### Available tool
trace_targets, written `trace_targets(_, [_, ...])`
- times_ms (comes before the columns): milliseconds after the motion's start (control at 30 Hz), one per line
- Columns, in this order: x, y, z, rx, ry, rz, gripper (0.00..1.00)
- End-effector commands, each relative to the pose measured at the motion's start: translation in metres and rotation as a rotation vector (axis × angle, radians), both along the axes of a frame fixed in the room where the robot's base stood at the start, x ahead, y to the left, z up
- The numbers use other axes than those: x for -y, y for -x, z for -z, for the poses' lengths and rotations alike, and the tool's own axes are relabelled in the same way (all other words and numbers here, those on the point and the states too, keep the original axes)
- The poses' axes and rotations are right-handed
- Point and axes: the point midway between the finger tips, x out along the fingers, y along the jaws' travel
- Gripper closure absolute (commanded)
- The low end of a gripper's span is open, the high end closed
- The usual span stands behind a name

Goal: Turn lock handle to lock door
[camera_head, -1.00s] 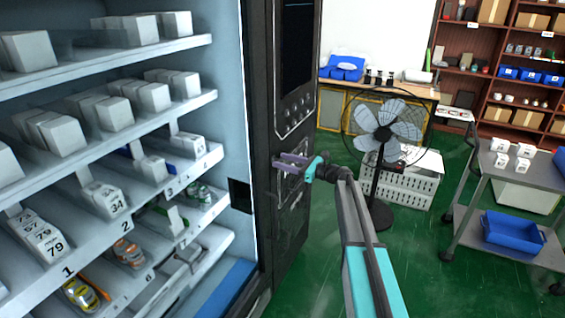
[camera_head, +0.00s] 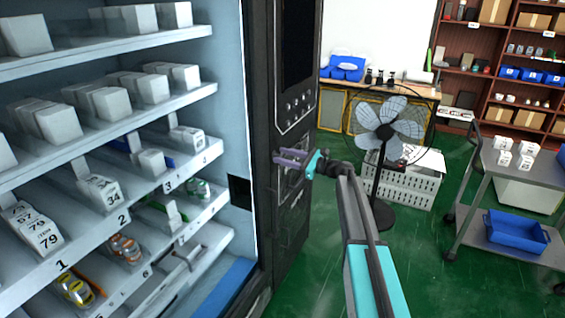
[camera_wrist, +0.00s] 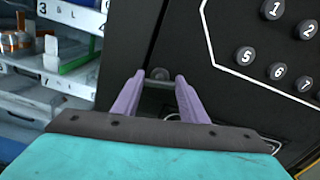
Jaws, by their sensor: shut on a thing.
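The lock handle (camera_wrist: 158,84) is a small grey bar with a rounded knob on the black door panel (camera_head: 300,90) of the vending machine. In the wrist view it lies between the two purple fingers of my gripper (camera_wrist: 155,82). The fingers are shut on it, one on each side. In the head view my gripper (camera_head: 282,158) is at the panel's front, below the keypad buttons, and the handle is too small and covered to make out. How far the handle is turned cannot be told.
Shelves (camera_head: 110,108) with white boxes fill the lit cabinet at left. A standing fan (camera_head: 388,130) is close to the right of my arm. A grey cart (camera_head: 500,185) with a blue bin stands farther right.

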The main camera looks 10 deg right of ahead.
Motion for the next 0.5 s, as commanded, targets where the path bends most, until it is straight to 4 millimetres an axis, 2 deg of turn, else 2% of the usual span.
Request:
trace_targets(33, [0.003,0.0002,0.005,0.023,0.017,0.005,0.83])
trace_targets(500, [0.0035,0.0008,0.0058,0.258,0.188,0.007,0.83])
